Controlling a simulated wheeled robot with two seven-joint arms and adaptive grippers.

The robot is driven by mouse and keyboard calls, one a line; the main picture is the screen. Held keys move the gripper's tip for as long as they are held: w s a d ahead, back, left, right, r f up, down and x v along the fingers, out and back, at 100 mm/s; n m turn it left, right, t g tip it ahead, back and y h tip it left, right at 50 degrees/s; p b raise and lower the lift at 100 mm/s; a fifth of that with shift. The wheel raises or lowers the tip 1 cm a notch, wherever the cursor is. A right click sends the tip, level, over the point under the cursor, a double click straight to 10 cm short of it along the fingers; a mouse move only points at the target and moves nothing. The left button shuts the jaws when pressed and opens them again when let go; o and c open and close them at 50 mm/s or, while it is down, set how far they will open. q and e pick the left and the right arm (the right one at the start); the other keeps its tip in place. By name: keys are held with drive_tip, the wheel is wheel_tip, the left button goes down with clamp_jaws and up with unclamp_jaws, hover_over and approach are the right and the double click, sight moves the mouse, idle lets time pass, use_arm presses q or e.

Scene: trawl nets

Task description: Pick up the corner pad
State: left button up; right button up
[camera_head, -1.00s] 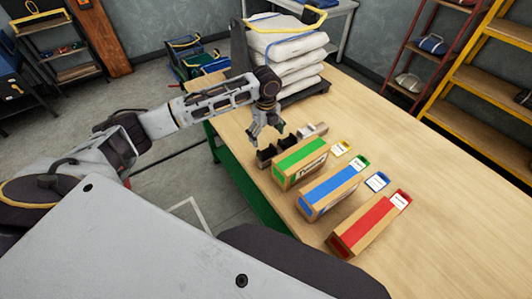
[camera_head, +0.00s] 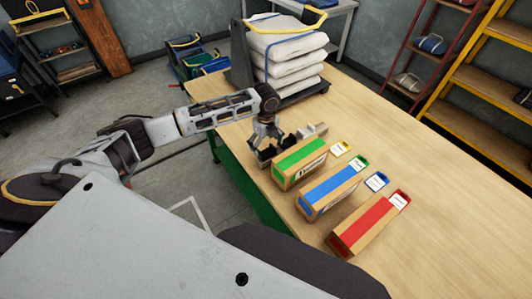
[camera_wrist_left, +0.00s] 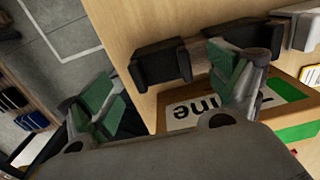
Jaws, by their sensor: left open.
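Two black corner pads lie in a row on the wooden table beside the green-striped box; one black corner pad (camera_wrist_left: 160,65) and another black corner pad (camera_wrist_left: 252,36) show in the left wrist view. In the head view the near black pad (camera_head: 266,153) is partly covered by my left gripper (camera_head: 268,143). The left gripper (camera_wrist_left: 165,88) is open and points down over the pads, its green-padded fingers apart. The near pad appears between and just beyond the fingers, and nothing is clearly held. Contact cannot be told. My right gripper is out of view.
A green-striped box (camera_head: 299,163), a blue-striped box (camera_head: 332,188) and a red-striped box (camera_head: 369,224) stand close by. A grey piece (camera_head: 311,131) lies behind the pads. Stacked white sacks (camera_head: 290,62) stand at the back. The table's right side is clear.

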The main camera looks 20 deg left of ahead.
sight(266, 152)
use_arm(q)
drive_tip(key=shift+f, duration=1.65)
drive_tip(key=c, duration=1.1)
drive_tip(key=shift+r, duration=0.1)
wheel_tip(266, 152, up, 10)
drive_tip(key=shift+b, duration=0.3)
